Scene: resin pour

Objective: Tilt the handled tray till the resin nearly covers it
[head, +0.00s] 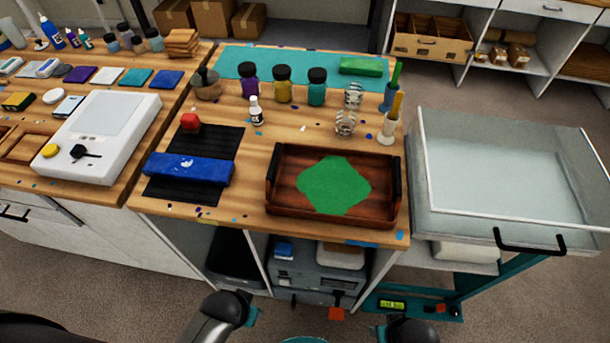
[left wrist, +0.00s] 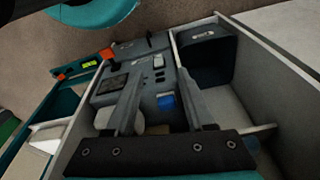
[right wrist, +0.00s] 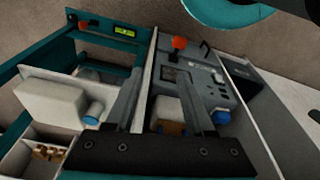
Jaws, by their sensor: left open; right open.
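The handled tray (head: 283,193) is a brown wooden tray with a black handle at its left and right ends. It lies flat on the wooden workbench at the front right. A green resin pool (head: 335,185) covers the middle of its floor, with brown wood bare around it, mostly at the left and right. My left gripper (left wrist: 160,92) is open and empty, low in front of the bench; its view shows the shelves below. My right gripper (right wrist: 172,90) is open and empty, also low in front of the bench. Neither touches the tray. In the head view both fingertips are hard to make out.
A blue roll (head: 190,169) on a black mat lies left of the tray. Several bottles, including a purple one (head: 249,80), and cups stand behind. A clear-lidded box (head: 510,170) stands right of the bench. A white scale (head: 102,138) sits on the left bench.

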